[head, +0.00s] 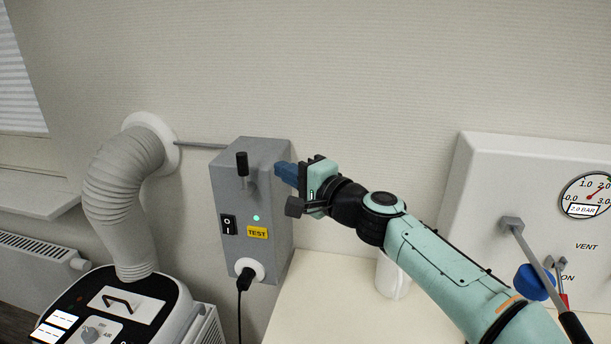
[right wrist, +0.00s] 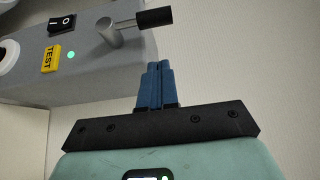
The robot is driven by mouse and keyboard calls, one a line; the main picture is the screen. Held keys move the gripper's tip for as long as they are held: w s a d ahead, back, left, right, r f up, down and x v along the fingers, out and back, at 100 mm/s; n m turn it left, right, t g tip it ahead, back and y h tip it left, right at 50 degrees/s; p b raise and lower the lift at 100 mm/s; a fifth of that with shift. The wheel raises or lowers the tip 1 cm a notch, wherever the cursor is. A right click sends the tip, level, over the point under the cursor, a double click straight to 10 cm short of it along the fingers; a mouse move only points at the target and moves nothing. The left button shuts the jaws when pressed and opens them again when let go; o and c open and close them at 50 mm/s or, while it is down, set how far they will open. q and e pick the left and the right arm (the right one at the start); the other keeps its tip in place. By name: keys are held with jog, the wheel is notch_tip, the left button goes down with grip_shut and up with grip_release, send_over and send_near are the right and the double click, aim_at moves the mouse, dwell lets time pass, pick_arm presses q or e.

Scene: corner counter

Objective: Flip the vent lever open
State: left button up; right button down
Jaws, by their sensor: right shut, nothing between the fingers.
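A short lever with a black grip (head: 242,164) sits on the front of a grey wall box (head: 230,198), its grip pointing up. It also shows in the right wrist view (right wrist: 155,18), on its grey metal stub. My right gripper (head: 284,173) is shut and empty, its blue fingers (right wrist: 155,85) beside the box's upper right edge. In the right wrist view the fingertips look apart from the lever. A white panel (head: 480,190) at the right bears the word VENT and a longer lever (head: 533,262) with a black grip. Which lever is the vent lever is unclear. My left gripper is out of view.
The box carries a rocker switch (head: 229,225), a green light, a TEST label (head: 257,232) and a plugged cable (head: 243,282). A ribbed duct (head: 125,190) and a machine (head: 115,310) stand left. A white cup (head: 392,275) is behind my right arm. Counter (head: 320,300) below is partly clear.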

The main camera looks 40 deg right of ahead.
aim_at(246, 175)
jog(key=shift+w+a+p, duration=0.3)
jog(key=shift+w+a, duration=1.35)
jog(key=shift+w, duration=0.3)
jog(key=shift+r, duration=0.1)
